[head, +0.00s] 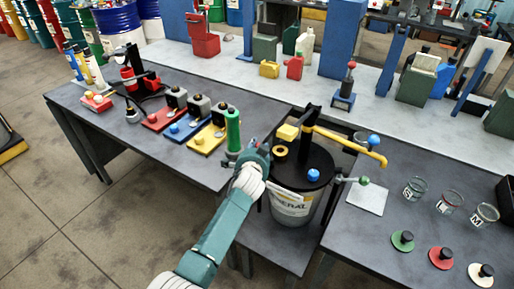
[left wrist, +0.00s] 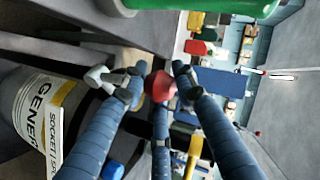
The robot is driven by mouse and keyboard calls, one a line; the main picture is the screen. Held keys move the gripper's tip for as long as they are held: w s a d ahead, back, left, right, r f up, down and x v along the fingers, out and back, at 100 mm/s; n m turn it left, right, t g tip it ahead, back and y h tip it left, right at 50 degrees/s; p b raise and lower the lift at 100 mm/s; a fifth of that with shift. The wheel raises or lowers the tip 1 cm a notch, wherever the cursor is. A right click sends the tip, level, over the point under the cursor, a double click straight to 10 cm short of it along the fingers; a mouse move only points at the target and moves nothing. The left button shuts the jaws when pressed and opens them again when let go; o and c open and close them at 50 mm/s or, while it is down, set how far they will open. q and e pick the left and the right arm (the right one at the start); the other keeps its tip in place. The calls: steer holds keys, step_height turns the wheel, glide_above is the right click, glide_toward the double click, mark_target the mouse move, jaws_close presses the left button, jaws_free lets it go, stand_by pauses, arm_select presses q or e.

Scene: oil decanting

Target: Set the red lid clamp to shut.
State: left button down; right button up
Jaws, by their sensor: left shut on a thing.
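The drum (head: 290,209) with a black lid (head: 302,170) and a label stands on the low middle table; its label side also shows in the left wrist view (left wrist: 45,120). My left gripper (head: 258,158) is at the left side of the lid's rim. In the left wrist view its fingers (left wrist: 158,85) are shut around a red knob (left wrist: 160,87), which seems to be the red lid clamp. In the head view the gripper hides the clamp, so its exact setting cannot be told. My right gripper is not in view.
A green cylinder (head: 233,131) stands close to the gripper on the left table. Glass jars (head: 414,189) and round lids (head: 402,240) occupy the right table.

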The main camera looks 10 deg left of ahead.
arm_select(q)
steer(key=shift+d+r, duration=0.1)
steer(key=shift+d, duration=0.5)
steer(key=c, duration=1.3)
jaws_free()
steer(key=shift+d, duration=0.1)
steer(key=shift+c, duration=0.2)
steer(key=shift+w+f, duration=0.1)
steer(key=shift+f, duration=0.1)
steer(key=shift+s+r+p, duration=0.25)
steer(key=shift+s+p, duration=0.25)
steer(key=shift+p, duration=0.25)
steer(key=p+v, duration=0.7)
steer(key=v, duration=0.4)
steer(key=shift+r+p, duration=0.25)
steer(key=shift+p, duration=0.1)
